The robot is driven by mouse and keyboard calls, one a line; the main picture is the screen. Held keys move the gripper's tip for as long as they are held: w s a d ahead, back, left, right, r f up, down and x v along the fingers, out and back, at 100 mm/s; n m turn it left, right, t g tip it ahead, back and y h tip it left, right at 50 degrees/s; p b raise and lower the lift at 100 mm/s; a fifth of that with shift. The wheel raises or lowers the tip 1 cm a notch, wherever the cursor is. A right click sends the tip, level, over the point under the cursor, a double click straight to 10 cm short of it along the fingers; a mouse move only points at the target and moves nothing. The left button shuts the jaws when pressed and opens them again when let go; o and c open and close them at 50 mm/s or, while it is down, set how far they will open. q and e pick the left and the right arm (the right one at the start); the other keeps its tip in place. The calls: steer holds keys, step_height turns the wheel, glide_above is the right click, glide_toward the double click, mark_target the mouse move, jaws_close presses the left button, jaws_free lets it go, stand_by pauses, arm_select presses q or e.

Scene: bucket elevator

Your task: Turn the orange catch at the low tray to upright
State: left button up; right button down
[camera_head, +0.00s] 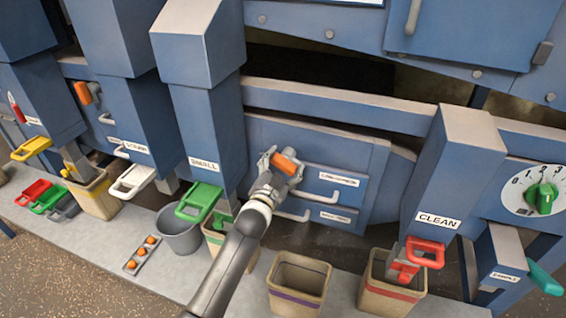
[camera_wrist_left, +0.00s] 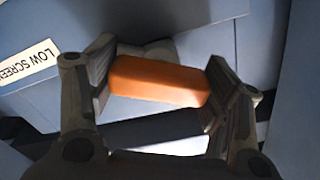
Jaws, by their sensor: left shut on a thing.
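The orange catch (camera_head: 286,163) is on the blue front panel, just left of the upper label in the head view. In the left wrist view the orange catch (camera_wrist_left: 160,81) lies nearly level with a slight tilt, its right end a little lower. My left gripper (camera_head: 281,166) is shut on it, with a finger pad at each end of the catch in the left wrist view (camera_wrist_left: 160,88). The low tray's label (camera_wrist_left: 28,66) reads "LOW SCREEN" as far as it shows. My right gripper is not in view.
Two white handles (camera_head: 318,199) sit on the panel near the catch. Another orange catch (camera_head: 83,92) is at the far left. Chutes with a green gate (camera_head: 199,202) and a red gate (camera_head: 420,252) stand either side. Several bins (camera_head: 298,284) line the grey ledge below.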

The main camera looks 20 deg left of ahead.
arm_select(q)
steer(key=m, duration=1.1)
steer(key=shift+m, duration=0.4)
steer(key=shift+f, duration=0.1)
steer(key=o, duration=1)
steer(key=s, duration=1.2)
steer(key=shift+a, duration=0.2)
